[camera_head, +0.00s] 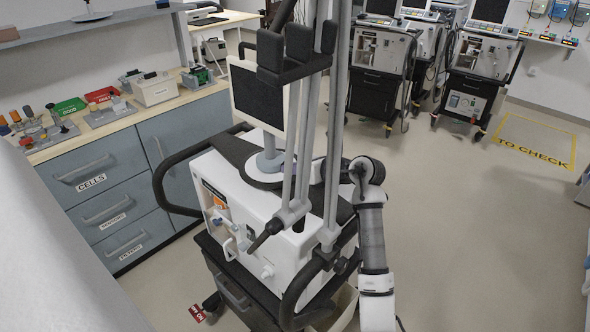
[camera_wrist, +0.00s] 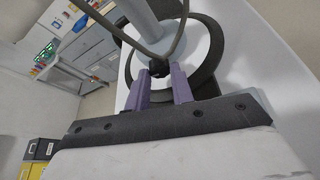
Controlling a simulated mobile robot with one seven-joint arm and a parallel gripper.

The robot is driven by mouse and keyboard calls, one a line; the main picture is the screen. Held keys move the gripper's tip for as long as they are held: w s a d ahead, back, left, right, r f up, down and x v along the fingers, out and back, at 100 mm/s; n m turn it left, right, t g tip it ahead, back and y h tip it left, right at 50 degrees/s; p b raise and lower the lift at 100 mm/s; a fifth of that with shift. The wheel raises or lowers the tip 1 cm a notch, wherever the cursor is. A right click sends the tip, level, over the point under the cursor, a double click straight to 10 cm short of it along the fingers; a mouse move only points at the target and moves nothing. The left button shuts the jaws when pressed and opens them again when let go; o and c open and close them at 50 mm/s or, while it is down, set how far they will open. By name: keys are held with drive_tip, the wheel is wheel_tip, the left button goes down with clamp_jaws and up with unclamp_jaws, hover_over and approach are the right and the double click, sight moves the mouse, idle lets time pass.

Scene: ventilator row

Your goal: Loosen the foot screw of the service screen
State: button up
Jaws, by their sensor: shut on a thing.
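The service screen (camera_head: 258,98) stands upright on top of a white ventilator, with a dark face and a pale frame. Its grey post rises from a round foot (camera_head: 262,178), which also shows as a white disc with a dark ring in the wrist view (camera_wrist: 203,42). In the wrist view my gripper (camera_wrist: 160,73) has its two purple fingers on either side of a small black foot screw (camera_wrist: 159,67) at the base of the post. The fingers are shut on it. In the head view my gripper is mostly hidden behind the grey poles; my arm comes up at the right of the ventilator.
The white ventilator (camera_head: 246,210) has black hoses and grey upright poles (camera_head: 338,120) close in front of the screen. A drawer bench (camera_head: 100,195) with small parts stands left. More ventilators (camera_head: 382,70) stand behind. The floor at right is clear around a yellow-marked area (camera_head: 535,138).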

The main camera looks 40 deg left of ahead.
drive_tip(key=n+b, duration=0.1)
drive_tip(key=b, duration=0.1)
drive_tip(key=n+t+b, duration=0.1)
drive_tip(key=b, duration=0.1)
drive_tip(key=shift+f, duration=0.35)
drive_tip(key=n+t+b, duration=0.1)
drive_tip(key=b, duration=0.2)
drive_tip(key=n+t+b, duration=0.1)
drive_tip(key=b, duration=0.2)
drive_tip(key=shift+s+f, duration=0.1)
drive_tip(key=shift+s, duration=0.15)
drive_tip(key=n+t+b, duration=0.1)
drive_tip(key=b, duration=0.3)
drive_tip(key=shift+n, duration=0.4)
drive_tip(key=b, duration=0.1)
drive_tip(key=n+b, duration=0.1)
drive_tip(key=shift+s+r+t+b, duration=0.15)
drive_tip(key=shift+r+t+b, duration=0.15)
drive_tip(key=shift+t, duration=0.1)
drive_tip(key=shift+r, duration=0.1)
drive_tip(key=o, duration=1)
drive_tip(key=shift+r+p, duration=0.1)
drive_tip(key=shift+p, duration=0.25)
